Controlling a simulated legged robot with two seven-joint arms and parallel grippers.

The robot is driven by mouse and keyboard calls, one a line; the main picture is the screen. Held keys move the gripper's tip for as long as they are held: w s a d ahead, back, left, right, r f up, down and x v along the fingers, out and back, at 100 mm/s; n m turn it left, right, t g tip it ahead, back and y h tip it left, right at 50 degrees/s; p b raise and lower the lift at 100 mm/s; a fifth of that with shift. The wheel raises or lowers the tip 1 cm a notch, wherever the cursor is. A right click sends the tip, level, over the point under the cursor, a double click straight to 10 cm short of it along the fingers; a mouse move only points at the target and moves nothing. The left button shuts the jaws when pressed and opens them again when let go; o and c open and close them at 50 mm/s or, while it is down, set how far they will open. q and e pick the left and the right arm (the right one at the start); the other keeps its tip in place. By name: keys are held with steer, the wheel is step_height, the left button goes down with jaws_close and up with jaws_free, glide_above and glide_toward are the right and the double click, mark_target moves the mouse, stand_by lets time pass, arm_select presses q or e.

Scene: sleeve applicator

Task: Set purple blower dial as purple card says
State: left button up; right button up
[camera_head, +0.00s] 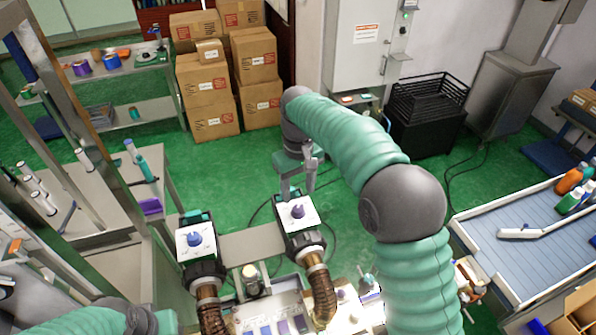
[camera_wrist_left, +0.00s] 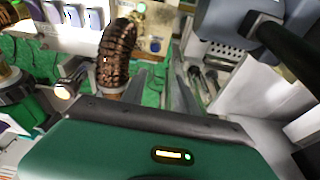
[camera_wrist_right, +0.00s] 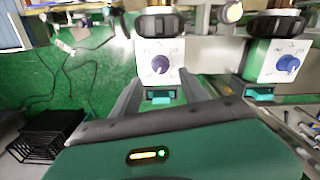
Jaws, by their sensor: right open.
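The purple dial (camera_head: 297,211) sits on a white-faced box at centre and also shows in the right wrist view (camera_wrist_right: 160,65). Its pointer and scale print are too small to read. My right gripper (camera_head: 298,187) is open and empty, just behind the dial's box in the head view. In the right wrist view the dial lies ahead, between the lines of the fingers, apart from them. Small purple-marked panels (camera_head: 282,327) show at the bottom edge; I cannot tell whether one is the purple card. My left gripper (camera_wrist_left: 162,80) looks open and empty in its wrist view.
A similar box with a blue dial (camera_head: 194,240) stands to the left. Ribbed brown hoses (camera_head: 318,290) run from both units. A conveyor table (camera_head: 530,245) with bottles is at right, and a steel frame (camera_head: 85,120) at left. Cardboard boxes (camera_head: 207,85) stand behind.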

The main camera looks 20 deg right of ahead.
step_height(320, 180, up, 10)
steer(key=shift+f, duration=0.15)
stand_by(0.4)
